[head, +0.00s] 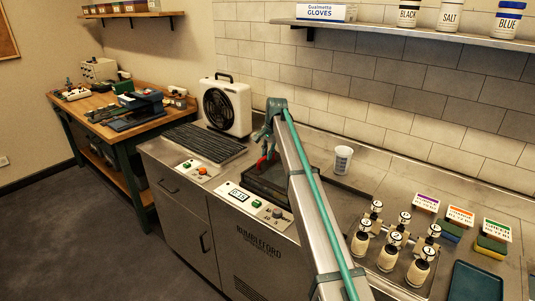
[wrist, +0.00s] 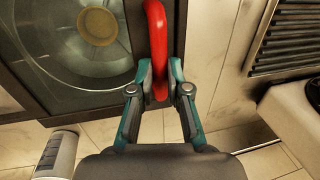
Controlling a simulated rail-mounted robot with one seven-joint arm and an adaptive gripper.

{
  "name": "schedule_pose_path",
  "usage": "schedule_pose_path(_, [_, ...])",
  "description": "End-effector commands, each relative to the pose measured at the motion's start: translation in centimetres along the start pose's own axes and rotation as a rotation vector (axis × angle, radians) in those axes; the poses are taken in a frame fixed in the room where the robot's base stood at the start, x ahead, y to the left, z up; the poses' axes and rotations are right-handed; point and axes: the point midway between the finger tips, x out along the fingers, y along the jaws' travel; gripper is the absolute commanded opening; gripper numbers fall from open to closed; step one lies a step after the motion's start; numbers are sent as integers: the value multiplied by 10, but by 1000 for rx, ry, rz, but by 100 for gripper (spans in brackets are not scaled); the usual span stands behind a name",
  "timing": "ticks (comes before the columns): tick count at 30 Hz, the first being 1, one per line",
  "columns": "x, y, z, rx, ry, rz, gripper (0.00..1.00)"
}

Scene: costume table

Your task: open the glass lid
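The glass lid (head: 262,187) is a dark-framed panel set in the steel counter unit, and it looks flat and closed. In the wrist view its round window (wrist: 50,60) shows a yellowish disc beneath the glass. A red handle (wrist: 156,25) stands on the lid's frame and also shows in the head view (head: 262,169). My gripper (wrist: 160,82) has teal fingers on either side of the handle's near end, with no clear gap, so it looks shut on it. In the head view my arm hides the lid's right part.
A white cup (head: 343,160) stands behind the lid at the right. A white fan unit (head: 226,107) and a black ridged rack (head: 204,143) are to the left. Several bottles (head: 388,249) stand at the right. A shelf (head: 420,35) runs along the wall above.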

Motion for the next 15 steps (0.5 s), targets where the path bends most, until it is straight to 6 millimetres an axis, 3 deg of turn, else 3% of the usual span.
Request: schedule_pose_path(15, [-2,7,0,1,0,0,0])
